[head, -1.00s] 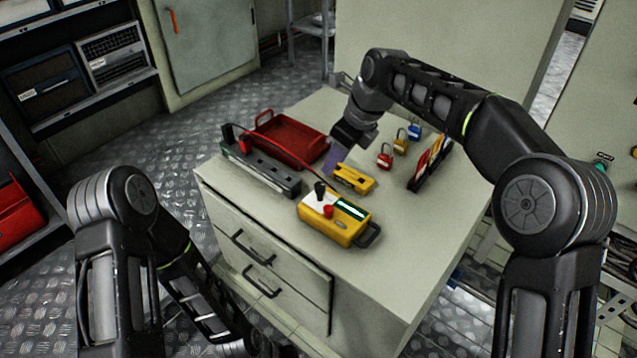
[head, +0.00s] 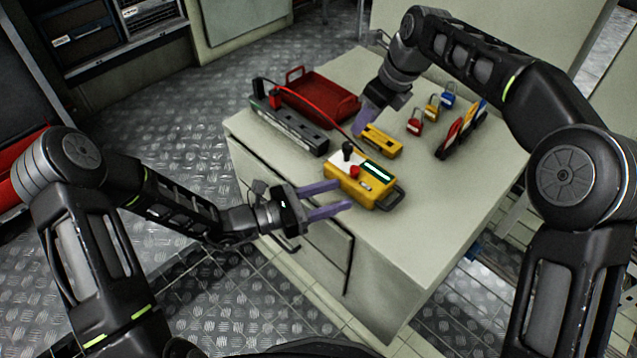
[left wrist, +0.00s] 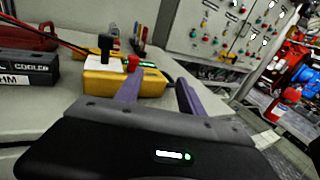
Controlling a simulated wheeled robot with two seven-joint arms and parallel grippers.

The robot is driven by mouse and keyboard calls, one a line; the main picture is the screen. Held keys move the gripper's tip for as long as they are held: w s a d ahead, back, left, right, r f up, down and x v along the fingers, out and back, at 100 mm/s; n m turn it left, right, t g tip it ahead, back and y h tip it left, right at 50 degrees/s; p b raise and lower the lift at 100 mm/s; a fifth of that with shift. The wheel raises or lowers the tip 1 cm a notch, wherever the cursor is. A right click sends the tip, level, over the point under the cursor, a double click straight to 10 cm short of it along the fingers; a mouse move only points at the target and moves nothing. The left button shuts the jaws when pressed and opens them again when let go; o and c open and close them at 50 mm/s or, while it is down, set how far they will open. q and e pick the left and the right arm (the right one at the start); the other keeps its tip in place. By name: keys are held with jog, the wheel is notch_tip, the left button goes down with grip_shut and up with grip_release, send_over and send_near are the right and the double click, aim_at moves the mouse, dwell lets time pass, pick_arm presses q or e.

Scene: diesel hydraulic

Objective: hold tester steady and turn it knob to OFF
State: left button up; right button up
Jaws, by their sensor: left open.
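The yellow tester (head: 372,193) lies on the pale cabinet top, with a lit green display, a white panel, a black upright part and a red part. I cannot tell which part is the knob or where it points. My left gripper (head: 345,194) is open and empty at the tester's front left side, its purple fingers pointing toward it. In the left wrist view the tester (left wrist: 100,84) stands just beyond the left finger; contact cannot be told. My right gripper (head: 362,123) is beside a smaller yellow device (head: 383,141); its fingers are mostly hidden.
A red tray (head: 318,98) and a long dark device (head: 290,130) with a red cable are at the left of the cabinet top (head: 430,230). Several coloured padlocks (head: 432,107) and a dark rack (head: 460,135) stand at right. The front right of the top is clear.

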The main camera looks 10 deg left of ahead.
aim_at(351, 171)
pick_arm(q)
jog(key=a, duration=0.1)
jog(key=w+a+t, duration=0.1)
jog(key=w+a+n+t+y, duration=0.1)
jog(key=shift+w+a+r, duration=0.25)
jog(key=shift+a, duration=0.05)
jog(key=shift+x, duration=3.95)
grip_shut()
